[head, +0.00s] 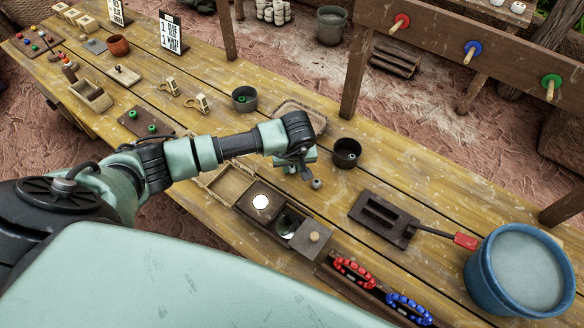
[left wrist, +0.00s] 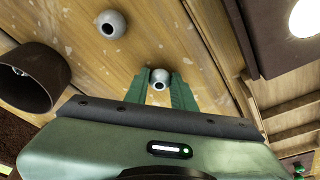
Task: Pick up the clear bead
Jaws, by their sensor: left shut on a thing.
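My left gripper (head: 304,171) is low over the table, right of centre in the head view. In the left wrist view its two green fingers (left wrist: 165,92) are shut on a round grey bead (left wrist: 160,77) with a dark hole. A second grey bead (left wrist: 110,23) lies on the wood beyond the fingertips, apart from them; it also shows in the head view (head: 316,184). A dark cup (head: 346,153) stands to the right of the gripper and holds a small pale object. I cannot tell by colour which bead is clear.
A wooden tray (head: 216,191) and a dark box with a white disc (head: 262,202) lie nearer than the gripper. A slotted block (head: 384,218), red and blue beaded loops (head: 354,272) and a blue bucket (head: 481,278) stand at right.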

